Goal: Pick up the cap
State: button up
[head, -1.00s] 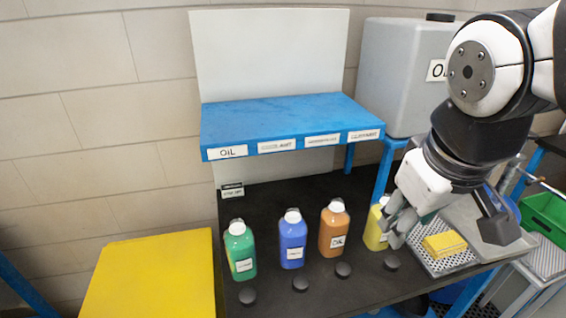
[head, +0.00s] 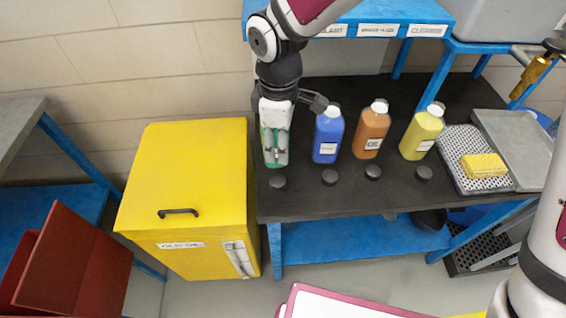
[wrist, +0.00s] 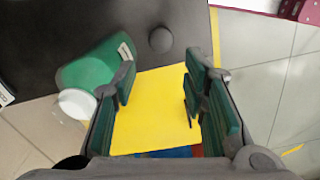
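Several small black round caps lie on the black bench top, one in front of each bottle: the leftmost cap (head: 277,182), a second (head: 329,177), a third (head: 373,172) and the rightmost cap (head: 424,173). My gripper (head: 275,150) points down at the bench's left end and partly hides the green bottle (head: 270,158). In the wrist view my gripper (wrist: 160,88) is open, with nothing between its green-padded fingers. One cap (wrist: 160,39) shows beyond the fingertips there. The green bottle (wrist: 88,74) with its white top is beside the left finger; contact is unclear.
Blue (head: 327,136), orange (head: 371,132) and yellow (head: 423,134) bottles stand right of my gripper. A blue shelf (head: 395,12) hangs behind. A yellow cabinet (head: 185,178) adjoins the bench's left end. A yellow sponge (head: 484,166) lies on a perforated tray (head: 458,142) at right.

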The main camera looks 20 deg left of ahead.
send_over(278, 180)
jog(key=f, duration=0.8)
jog(key=shift+d+f, duration=0.15)
jog(key=shift+d, duration=0.1)
jog(key=shift+a+f+p, duration=0.15)
jog(key=shift+f+p, duration=0.2)
jog(key=shift+f, duration=0.95)
jog(key=shift+a+f+p, duration=0.1)
jog(key=shift+f+p, duration=0.25)
jog(key=shift+f, duration=0.95)
jog(key=shift+c, duration=0.4)
jog(key=c, duration=0.3)
